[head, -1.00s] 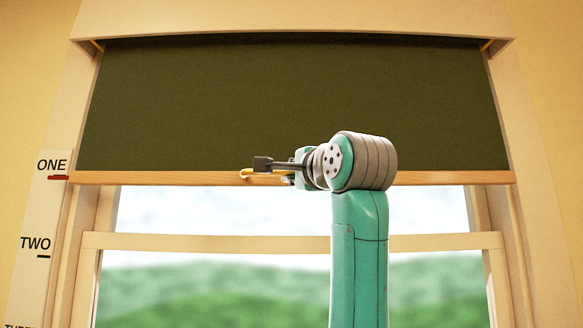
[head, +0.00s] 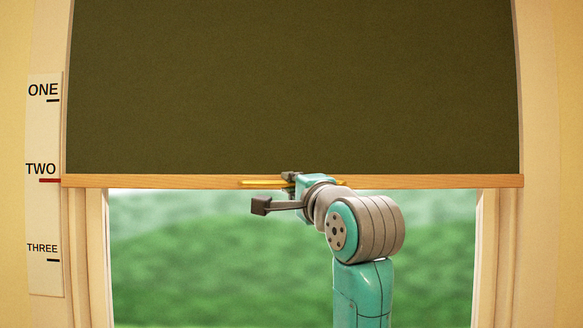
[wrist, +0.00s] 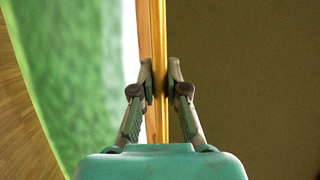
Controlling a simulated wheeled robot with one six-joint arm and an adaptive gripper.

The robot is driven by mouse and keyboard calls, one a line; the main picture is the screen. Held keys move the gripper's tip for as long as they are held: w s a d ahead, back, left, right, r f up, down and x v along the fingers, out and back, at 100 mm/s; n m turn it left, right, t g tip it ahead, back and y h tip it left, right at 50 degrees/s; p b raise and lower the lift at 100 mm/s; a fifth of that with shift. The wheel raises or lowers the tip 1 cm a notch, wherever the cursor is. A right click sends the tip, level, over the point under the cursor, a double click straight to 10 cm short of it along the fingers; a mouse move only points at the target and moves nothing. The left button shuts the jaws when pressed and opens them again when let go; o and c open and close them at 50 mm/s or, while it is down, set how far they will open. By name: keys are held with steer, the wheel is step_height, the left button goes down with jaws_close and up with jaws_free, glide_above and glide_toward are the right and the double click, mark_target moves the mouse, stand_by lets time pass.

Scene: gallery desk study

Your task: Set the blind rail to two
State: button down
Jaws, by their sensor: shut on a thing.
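The dark olive blind (head: 295,90) hangs over the upper part of the window in the head view. Its wooden bottom rail (head: 440,181) is level with the red mark beside TWO on the white scale (head: 45,215) at the left. A yellow pull bar (head: 262,184) runs along the middle of the rail. My gripper (head: 291,180) is at this bar. In the wrist view my gripper (wrist: 160,82) has its two fingers closed on either side of the yellow bar (wrist: 158,50), with the blind (wrist: 250,80) to the right.
Below the rail the window (head: 200,250) shows blurred green hills. The scale also bears ONE above and THREE below, each with a black mark. The window frame (head: 495,250) stands at the right. No loose objects show near the rail.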

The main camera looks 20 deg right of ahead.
steer(key=shift+f, duration=0.15)
steer(key=c, duration=1.2)
jaws_free()
steer(key=v, duration=1.2)
